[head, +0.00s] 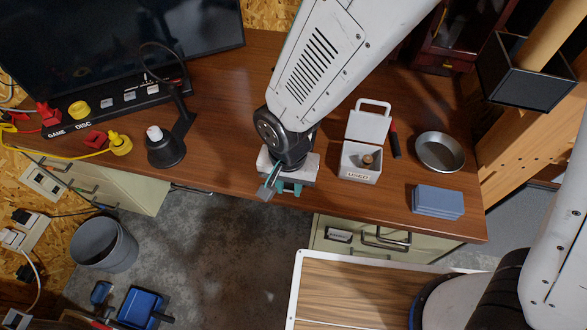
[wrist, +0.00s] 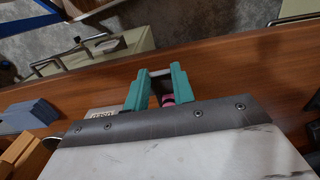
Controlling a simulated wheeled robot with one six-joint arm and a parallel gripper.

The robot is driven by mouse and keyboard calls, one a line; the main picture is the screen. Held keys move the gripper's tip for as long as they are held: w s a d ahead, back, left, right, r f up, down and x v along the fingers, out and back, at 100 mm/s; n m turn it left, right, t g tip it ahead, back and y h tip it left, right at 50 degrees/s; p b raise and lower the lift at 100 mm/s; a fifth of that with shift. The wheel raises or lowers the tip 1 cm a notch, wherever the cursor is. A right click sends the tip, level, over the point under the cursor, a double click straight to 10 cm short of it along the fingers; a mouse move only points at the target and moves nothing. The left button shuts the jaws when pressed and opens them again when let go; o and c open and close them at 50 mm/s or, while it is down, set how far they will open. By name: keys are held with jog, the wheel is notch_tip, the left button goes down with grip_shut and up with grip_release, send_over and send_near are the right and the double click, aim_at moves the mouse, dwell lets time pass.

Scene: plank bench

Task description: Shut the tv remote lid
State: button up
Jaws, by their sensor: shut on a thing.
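My gripper (head: 285,187) is low at the front edge of the bench, with its teal fingers showing; they also show in the wrist view (wrist: 157,88). The fingers are shut on a narrow pale grey piece (wrist: 161,72), which looks like the tv remote lid. In the head view a grey-blue flat piece (head: 267,191) sticks out tilted at the left of the fingers. A small pink and dark thing (wrist: 167,100) shows between the fingers, perhaps part of the tv remote. My gripper hides most of the remote, so I cannot tell the lid's angle.
Right of my gripper is an open white box (head: 361,162) labelled USED, holding a small brownish cylinder. A metal bowl (head: 440,152) and blue-grey stack (head: 437,202) lie farther right. A black lamp (head: 165,148) stands left. A black screen (head: 120,45) is at the back.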

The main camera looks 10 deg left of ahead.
aim_at(290, 188)
jog(key=shift+a, duration=0.25)
jog(key=w+g, duration=0.1)
jog(key=w+r+g, duration=0.1)
jog(key=g, duration=0.1)
jog(key=w+g, duration=0.1)
jog(key=shift+d+r+g, duration=0.1)
jog(key=shift+r+g, duration=0.15)
jog(key=shift+g, duration=0.15)
jog(key=w+g, duration=0.2)
jog(key=g, duration=0.1)
jog(key=shift+w+d+r+g+y, duration=0.1)
jog(key=shift+r+g+y, duration=0.1)
jog(key=shift+g+y, duration=0.1)
jog(key=w+g, duration=0.2)
jog(key=g, duration=0.2)
jog(key=shift+w+d+f, duration=0.1)
jog(key=shift+w+f, duration=0.15)
jog(key=shift+w, duration=0.15)
jog(key=shift+w+f+g+y, duration=0.1)
jog(key=shift+w+f+g, duration=0.25)
jog(key=shift+g, duration=0.45)
jog(key=shift+w+f+g+y, duration=0.1)
jog(key=shift+w+g, duration=0.35)
jog(key=shift+g, duration=0.35)
jog(key=shift+w+f+g+y, duration=0.1)
jog(key=shift+w+f+g, duration=0.25)
jog(key=shift+g, duration=0.45)
jog(key=shift+d+r, duration=0.1)
jog(key=o, duration=1)
jog(key=shift+w, duration=0.1)
